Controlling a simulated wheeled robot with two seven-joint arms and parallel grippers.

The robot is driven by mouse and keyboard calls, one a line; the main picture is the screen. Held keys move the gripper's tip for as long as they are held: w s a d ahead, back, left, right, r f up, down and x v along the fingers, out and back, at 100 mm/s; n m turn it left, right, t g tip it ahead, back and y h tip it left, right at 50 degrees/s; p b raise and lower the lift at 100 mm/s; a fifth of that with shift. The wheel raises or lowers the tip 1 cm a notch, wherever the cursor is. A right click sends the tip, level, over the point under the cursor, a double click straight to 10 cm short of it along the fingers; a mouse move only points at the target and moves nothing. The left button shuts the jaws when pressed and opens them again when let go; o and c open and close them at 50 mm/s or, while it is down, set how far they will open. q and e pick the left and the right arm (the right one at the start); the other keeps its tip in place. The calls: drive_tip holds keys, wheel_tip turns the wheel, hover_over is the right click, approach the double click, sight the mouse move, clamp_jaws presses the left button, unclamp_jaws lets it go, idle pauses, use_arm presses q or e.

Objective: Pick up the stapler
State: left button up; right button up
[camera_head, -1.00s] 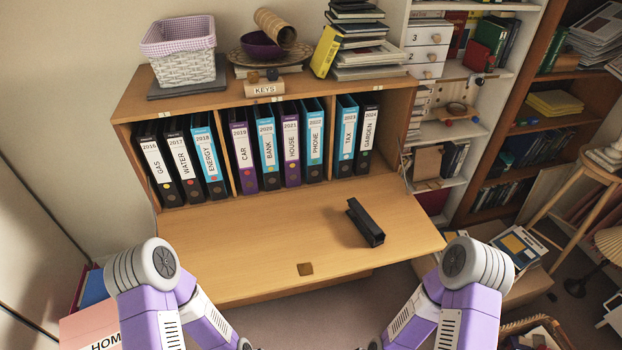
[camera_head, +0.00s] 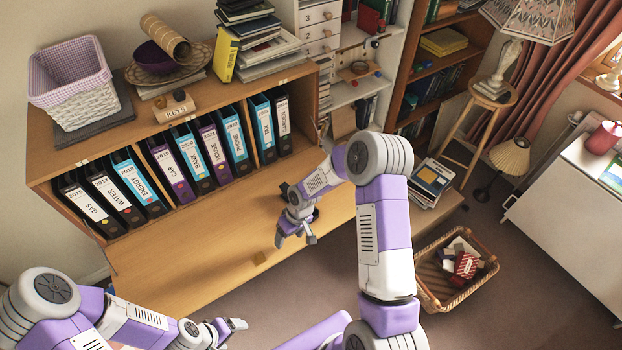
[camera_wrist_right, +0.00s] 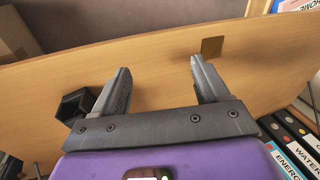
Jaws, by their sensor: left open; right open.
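My left gripper (camera_head: 233,332) is open and empty, in front of the flap at the bottom of the head view.
Several ring binders (camera_head: 205,160) stand in the bureau behind the flap. A white basket (camera_head: 75,85), a keys box (camera_head: 175,106) and books (camera_head: 250,40) sit on top. A wicker basket (camera_head: 430,285) is on the floor at right. The flap's left part is clear.

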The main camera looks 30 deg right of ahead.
drive_tip(key=w+d+r+n+h, duration=0.1)
drive_tip(key=w+d+r+h, duration=0.1)
drive_tip(key=w+d+r, duration=0.3)
drive_tip(key=w+d+r+h, duration=0.1)
drive_tip(key=w+d+r, duration=0.15)
drive_tip(key=d, duration=0.35)
drive_tip(key=f+b, duration=0.2)
drive_tip(key=f, duration=0.1)
drive_tip(key=f+b, duration=0.3)
drive_tip(key=f, duration=0.1)
drive_tip(key=f+b, duration=0.2)
drive_tip(key=f, duration=0.1)
drive_tip(key=shift+s+d+f+b, duration=0.2)
drive_tip(key=shift+s+b, duration=0.15)
drive_tip(key=shift+b, duration=0.05)
drive_tip(key=c, duration=1.2)
drive_tip(key=shift+r, duration=0.2)
drive_tip(key=shift+r+p, duration=2.3)
drive_tip(key=shift+r, duration=1.1)
